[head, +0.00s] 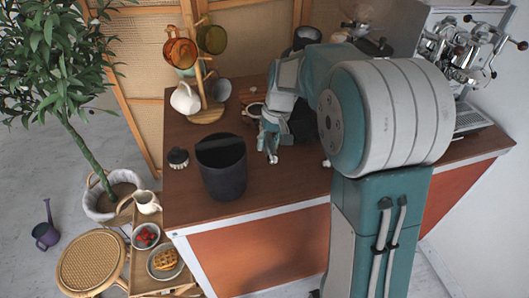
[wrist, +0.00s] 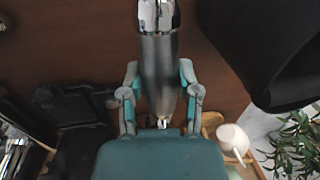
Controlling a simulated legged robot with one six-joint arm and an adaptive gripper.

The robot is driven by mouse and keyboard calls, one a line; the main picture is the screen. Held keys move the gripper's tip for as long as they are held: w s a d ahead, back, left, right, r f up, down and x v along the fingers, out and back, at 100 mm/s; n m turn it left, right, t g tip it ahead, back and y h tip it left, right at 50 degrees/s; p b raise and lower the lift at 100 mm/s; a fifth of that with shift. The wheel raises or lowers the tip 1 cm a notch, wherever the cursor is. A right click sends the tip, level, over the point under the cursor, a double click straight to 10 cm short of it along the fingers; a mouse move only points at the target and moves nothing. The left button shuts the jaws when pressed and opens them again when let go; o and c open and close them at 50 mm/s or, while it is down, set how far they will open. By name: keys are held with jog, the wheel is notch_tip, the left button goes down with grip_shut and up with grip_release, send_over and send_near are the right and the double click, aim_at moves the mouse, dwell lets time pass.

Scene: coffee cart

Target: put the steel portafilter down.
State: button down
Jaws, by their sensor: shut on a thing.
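The steel portafilter (wrist: 160,60) runs up the middle of the wrist view, with a smooth grey body and a bright chrome part at the top edge. My gripper (wrist: 160,100) is shut on it, with one teal and grey finger on each side. In the head view my gripper (head: 269,148) is over the brown counter (head: 290,185), just right of the dark bin. I cannot make out the portafilter clearly in the head view, nor tell whether it touches the counter.
The dark bin (head: 222,175) stands close by and also fills the wrist view's upper right (wrist: 285,85). A dark brush (head: 178,158) and a mug tree (head: 207,112) with a white jug (head: 185,99) stand left. An espresso machine (head: 465,50) is at right. Front counter is clear.

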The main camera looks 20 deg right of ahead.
send_over(263, 160)
jog(key=f, duration=0.4)
jog(key=shift+d+f, duration=0.1)
jog(key=shift+d, duration=0.15)
notch_tip(263, 160, down, 3)
jog(key=shift+f, duration=0.15)
jog(key=shift+c, duration=1.6)
grip_release()
jog(key=shift+f, duration=0.1)
